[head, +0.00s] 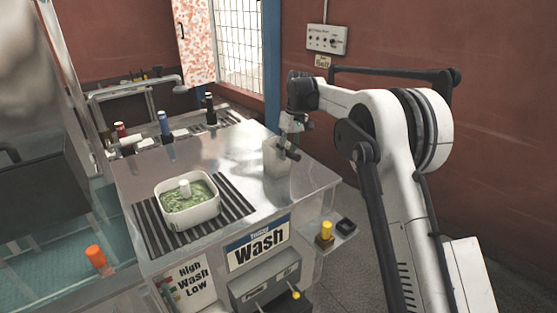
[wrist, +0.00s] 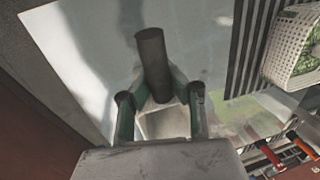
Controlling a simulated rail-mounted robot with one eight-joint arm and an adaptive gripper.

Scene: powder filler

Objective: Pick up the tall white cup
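The tall white cup (head: 275,157) stands upright near the right end of the steel counter in the head view. My gripper (head: 289,146) is low over the cup's right side and hides part of its rim. In the wrist view, a pale, box-like part of the cup (wrist: 165,122) shows between the dark and green fingers of my gripper (wrist: 162,108). The fingers are on both sides of it, close to its walls. I cannot tell whether they touch or grip it. A dark cylindrical piece (wrist: 152,62) rises beyond the cup; I cannot tell what it is.
A white basket (head: 186,203) with green contents and a white upright piece sits on the black-striped part of the steel counter (head: 240,175). Several bottles (head: 164,124) stand along the back. The counter between basket and cup is clear. A yellow-topped item (head: 326,231) sits on a side shelf.

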